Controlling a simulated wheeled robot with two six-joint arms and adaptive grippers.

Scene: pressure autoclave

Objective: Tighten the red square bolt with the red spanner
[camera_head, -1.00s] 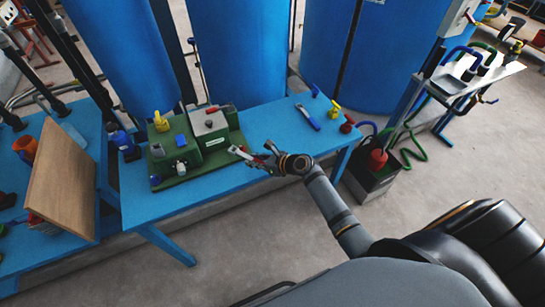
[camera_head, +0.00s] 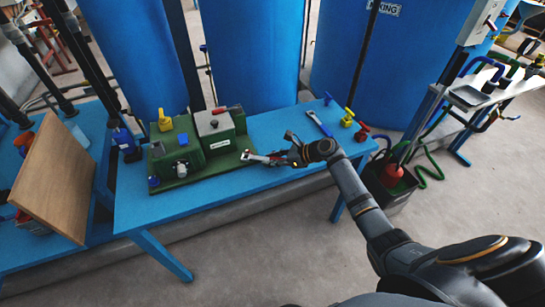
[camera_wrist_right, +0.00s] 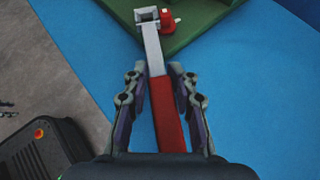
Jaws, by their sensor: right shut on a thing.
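My right gripper (camera_wrist_right: 160,88) is shut on the red handle of the red spanner (camera_wrist_right: 165,112), with a finger on each side of it. In the head view the right gripper (camera_head: 287,157) is at the machine's right side, with the spanner (camera_head: 262,157) pointing left from it. The spanner's grey shaft ends in a square head (camera_wrist_right: 147,15) over the edge of the green machine base (camera_wrist_right: 185,35). The red square bolt (camera_wrist_right: 167,20) stands on that base just right of the head. The head looks beside the bolt, not around it; contact is unclear. My left gripper is not in view.
The green machine (camera_head: 190,146) stands on the blue table (camera_head: 160,205). A blue-handled tool (camera_head: 319,123) and yellow (camera_head: 348,117) and red (camera_head: 362,132) valve-like parts lie at the table's right. Blue tanks (camera_head: 255,50) stand behind. The table front is clear.

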